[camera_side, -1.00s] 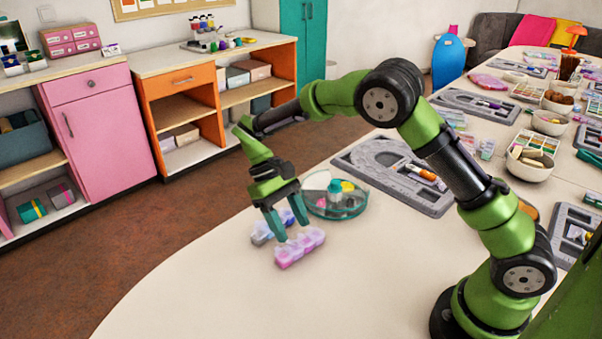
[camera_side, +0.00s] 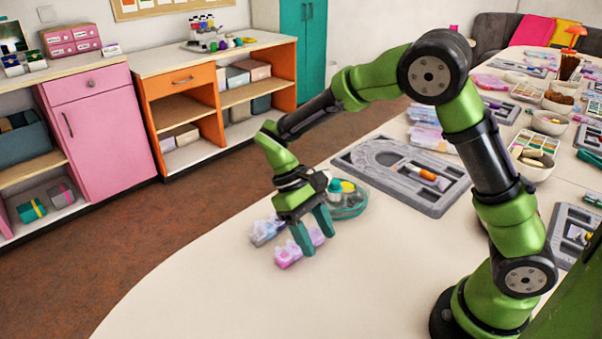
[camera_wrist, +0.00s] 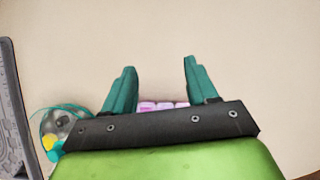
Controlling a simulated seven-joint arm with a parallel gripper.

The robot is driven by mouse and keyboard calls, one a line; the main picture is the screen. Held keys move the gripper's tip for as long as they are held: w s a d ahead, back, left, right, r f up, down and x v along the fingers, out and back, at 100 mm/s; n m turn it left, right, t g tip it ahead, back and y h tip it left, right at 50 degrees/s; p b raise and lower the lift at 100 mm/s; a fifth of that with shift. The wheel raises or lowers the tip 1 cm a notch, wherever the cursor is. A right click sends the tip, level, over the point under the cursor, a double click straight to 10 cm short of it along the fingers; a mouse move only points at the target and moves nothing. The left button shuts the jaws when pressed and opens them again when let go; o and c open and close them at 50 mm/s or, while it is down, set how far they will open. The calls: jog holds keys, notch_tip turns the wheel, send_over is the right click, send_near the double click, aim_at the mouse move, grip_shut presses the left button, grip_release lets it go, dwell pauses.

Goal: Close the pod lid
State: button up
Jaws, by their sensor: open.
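A pink and lilac pod case (camera_side: 287,257), a row of small compartments, lies on the pale table at the front. A blue and lilac pod case (camera_side: 264,233) lies just behind it. I cannot make out which lids are up. My gripper (camera_side: 318,244) is open, with teal fingers pointing down at the right end of the pink case and hiding part of it. Touching or apart, I cannot tell. In the wrist view my gripper (camera_wrist: 160,66) shows its fingers spread, and a strip of the pink case (camera_wrist: 160,105) shows between them, partly hidden by the gripper body.
A round clear teal-rimmed tray (camera_side: 352,207) with small items sits right behind my gripper. A grey moulded board (camera_side: 432,206) lies farther right. Bowls and boxes crowd the table's far right. The table front (camera_side: 220,300) is clear.

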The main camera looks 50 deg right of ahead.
aim_at(257, 223)
jog(key=w+a+r+n+t, duration=0.2)
jog(key=a+r+t, duration=0.2)
jog(key=r+t, duration=0.3)
jog(key=w+d+r+m+t, duration=0.2)
jog(key=w+r+t, duration=0.2)
jog(key=w, duration=0.2)
jog(key=x, duration=1.6)
jog(key=shift+w+a+f, duration=0.15)
jog(key=shift+a+f, duration=0.05)
jog(key=shift+f, duration=0.2)
